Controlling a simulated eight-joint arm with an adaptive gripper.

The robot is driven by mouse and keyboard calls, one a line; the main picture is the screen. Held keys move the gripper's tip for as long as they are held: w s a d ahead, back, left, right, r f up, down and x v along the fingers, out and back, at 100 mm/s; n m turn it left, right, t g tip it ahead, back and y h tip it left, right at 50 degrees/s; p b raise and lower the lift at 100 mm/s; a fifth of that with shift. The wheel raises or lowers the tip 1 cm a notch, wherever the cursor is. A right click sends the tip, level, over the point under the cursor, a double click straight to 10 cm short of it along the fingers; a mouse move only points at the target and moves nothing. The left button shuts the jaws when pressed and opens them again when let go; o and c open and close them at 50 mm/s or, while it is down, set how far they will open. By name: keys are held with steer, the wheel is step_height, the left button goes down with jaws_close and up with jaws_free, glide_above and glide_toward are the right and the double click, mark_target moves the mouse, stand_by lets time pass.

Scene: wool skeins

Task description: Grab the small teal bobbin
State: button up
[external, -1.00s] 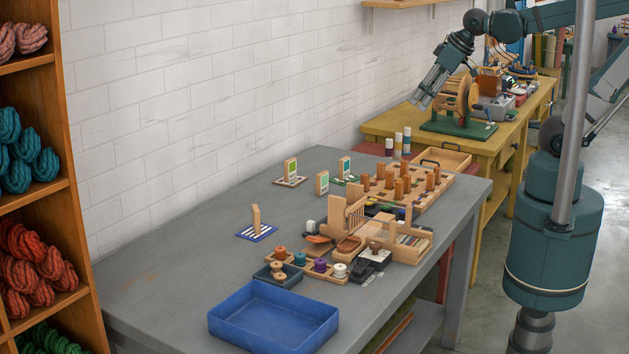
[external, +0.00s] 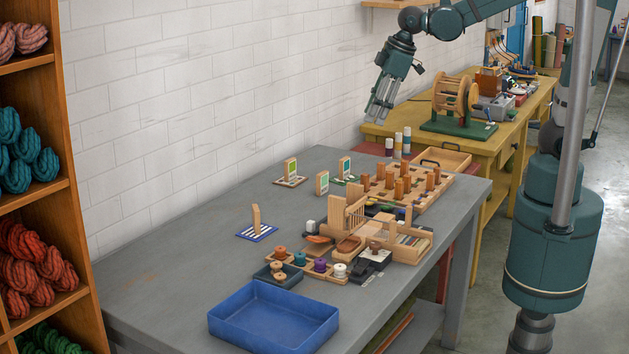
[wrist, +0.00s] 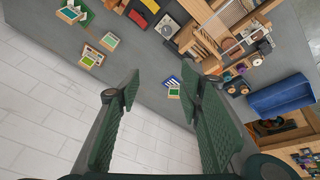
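The small teal bobbin (external: 299,258) sits in a low wooden tray (external: 330,277) on the grey table, between brown bobbins on its left and a purple bobbin (external: 320,265) on its right. A white bobbin (external: 340,270) stands further right. My gripper (external: 377,121) hangs high above the far part of the table, well away from the teal bobbin. In the wrist view my gripper (wrist: 160,88) has its fingers spread wide with nothing between them.
A blue bin (external: 272,308) stands at the table's near edge, and a small dark tray (external: 266,273) with bobbins lies behind it. A wooden loom (external: 347,219) and a pegboard (external: 432,193) stand behind the bobbins. The table's left side (external: 180,245) is clear.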

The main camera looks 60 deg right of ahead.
steer(key=w+a+f+n+g, duration=0.1)
steer(key=w+a+f+n, duration=0.3)
steer(key=a, duration=0.7)
steer(key=n+g+h+b, duration=0.1)
steer(key=n+g, duration=0.2)
steer(key=n, duration=0.4)
glide_above(300, 254)
steer(key=f, duration=2)
steer(key=shift+w+d, duration=0.15)
steer(key=shift+d, duration=0.1)
steer(key=shift+a+f, duration=0.25)
steer(key=shift+f, duration=0.05)
steer(key=shift+f, duration=1.3)
steer(key=shift+f+b, duration=0.7)
steer(key=shift+f, duration=1.9)
